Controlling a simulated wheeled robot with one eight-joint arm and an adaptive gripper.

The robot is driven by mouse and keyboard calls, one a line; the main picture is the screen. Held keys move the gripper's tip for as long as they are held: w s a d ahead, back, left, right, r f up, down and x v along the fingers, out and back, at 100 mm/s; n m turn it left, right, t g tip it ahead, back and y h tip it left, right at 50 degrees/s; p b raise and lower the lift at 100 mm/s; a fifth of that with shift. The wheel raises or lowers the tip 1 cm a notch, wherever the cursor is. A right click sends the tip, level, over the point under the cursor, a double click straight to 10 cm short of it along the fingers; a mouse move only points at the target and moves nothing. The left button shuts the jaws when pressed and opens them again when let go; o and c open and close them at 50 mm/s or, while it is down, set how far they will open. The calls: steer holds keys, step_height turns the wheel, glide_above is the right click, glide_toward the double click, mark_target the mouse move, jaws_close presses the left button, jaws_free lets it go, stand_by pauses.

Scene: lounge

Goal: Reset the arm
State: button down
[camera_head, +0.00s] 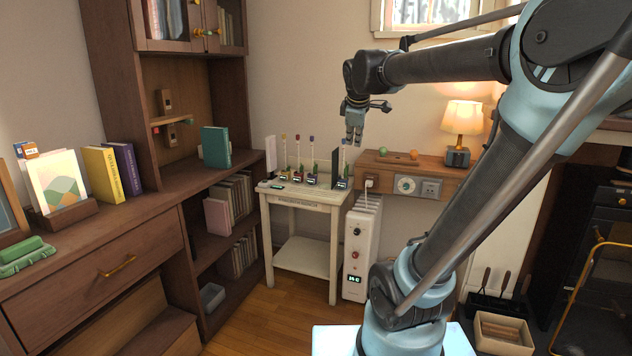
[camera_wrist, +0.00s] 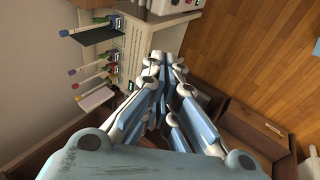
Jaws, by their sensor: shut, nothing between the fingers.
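My gripper (camera_head: 353,139) hangs from the end of my raised arm, fingers pointing down, in front of the back wall. It is above the right end of a small white side table (camera_head: 305,192) and clear of it. In the wrist view my gripper (camera_wrist: 163,62) fills the middle, with its fingers drawn together and nothing between them. The white table's top (camera_wrist: 137,42) shows beyond the fingers at the upper left. My arm bends from its base at lower right up to the top right and back left.
Several small devices with upright coloured-top sticks and a dark panel (camera_head: 335,169) stand on the table. A white heater (camera_head: 357,255) stands beside it, below a wooden wall shelf (camera_head: 415,168) with a lit lamp (camera_head: 462,118). A bookcase (camera_head: 165,180) is at left. Wooden floor (camera_head: 262,320) is open in front.

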steer(key=s+d+f+m+g, duration=0.2)
steer(key=s+f+m, duration=0.5)
steer(key=s+f, duration=0.6)
steer(key=s+d+f+m+g, duration=0.2)
steer(key=s+d+f+m, duration=0.3)
steer(key=s+f, duration=0.8)
steer(key=shift+s+f+m+g, duration=0.25)
steer(key=shift+s+m, duration=0.3)
steer(key=shift+m, duration=0.55)
steer(key=shift+a, duration=0.1)
